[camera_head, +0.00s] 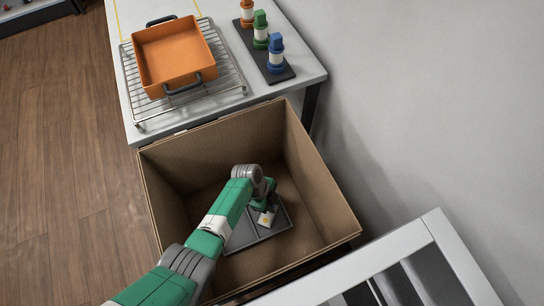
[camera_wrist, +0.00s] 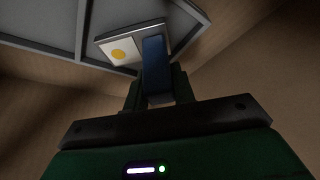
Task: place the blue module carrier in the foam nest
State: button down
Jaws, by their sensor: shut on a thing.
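My gripper (camera_head: 264,202) is down inside a cardboard box. In the wrist view my gripper (camera_wrist: 157,92) is shut on the blue upright part of the module carrier (camera_wrist: 154,58). The carrier's pale plate with a yellow dot (camera_wrist: 119,54) shows to the left of the blue part; in the head view the plate (camera_head: 265,218) lies over the right part of a grey divided tray, perhaps the foam nest (camera_head: 241,236). The tray also shows in the wrist view (camera_wrist: 40,35). I cannot tell whether the carrier touches it or is seated. My arm hides part of the tray.
The cardboard box (camera_head: 326,190) has tall walls around my gripper. A table (camera_head: 222,111) behind holds an orange pan (camera_head: 174,52) on a wire rack (camera_head: 229,75). A dark strip (camera_head: 250,42) bears orange, green and blue-topped pieces. A pale frame (camera_head: 450,250) stands at lower right.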

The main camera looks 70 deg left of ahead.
jog(key=shift+s+f, duration=0.1)
jog(key=shift+f, duration=0.45)
jog(key=c, duration=1.2)
grip_release()
jog(key=shift+o, duration=0.2)
jog(key=p+v, duration=0.6)
jog(key=v, duration=0.6)
jog(key=shift+p, duration=0.3)
